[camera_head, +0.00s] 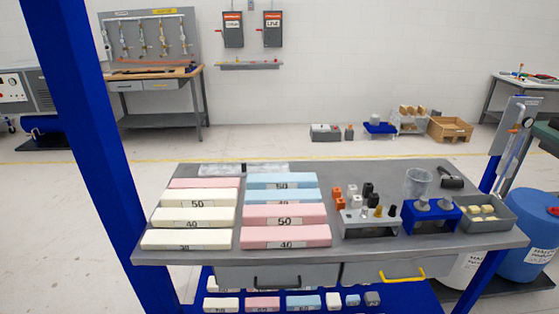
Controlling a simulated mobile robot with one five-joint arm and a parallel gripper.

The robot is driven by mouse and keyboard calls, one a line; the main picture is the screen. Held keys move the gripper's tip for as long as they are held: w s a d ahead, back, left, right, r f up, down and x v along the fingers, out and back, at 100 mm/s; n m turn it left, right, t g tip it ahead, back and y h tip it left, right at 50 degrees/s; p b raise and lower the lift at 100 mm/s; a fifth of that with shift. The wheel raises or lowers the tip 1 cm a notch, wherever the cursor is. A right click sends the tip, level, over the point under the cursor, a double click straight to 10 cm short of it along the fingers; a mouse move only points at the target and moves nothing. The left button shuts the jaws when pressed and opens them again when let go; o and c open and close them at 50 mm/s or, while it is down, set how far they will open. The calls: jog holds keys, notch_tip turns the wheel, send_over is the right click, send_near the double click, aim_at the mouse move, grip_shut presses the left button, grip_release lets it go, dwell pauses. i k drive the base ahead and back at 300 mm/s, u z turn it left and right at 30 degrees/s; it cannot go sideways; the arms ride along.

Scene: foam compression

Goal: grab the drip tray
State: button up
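No tray is marked as a drip tray, so I cannot tell for certain which thing it is. A shallow grey tray (508,224) holding several pale yellow pieces sits at the right end of the grey workbench top (380,252). Beside it on the left is a blue holder (428,222) with grey round parts on it. A low blue tray (380,135) with a pale container on it rests on the floor near the back wall. My gripper is not in view.
Pink, cream and blue foam blocks (285,215) fill the bench's left half. A grey rack (370,229) and clear cup (418,182) stand right of centre. Blue posts (85,120) flank the bench. Open floor lies behind.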

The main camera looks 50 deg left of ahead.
aim_at(208, 170)
jog(key=i, duration=0.85)
jog(key=u, duration=4.05)
jog(key=i, duration=1.7)
jog(key=z, duration=0.1)
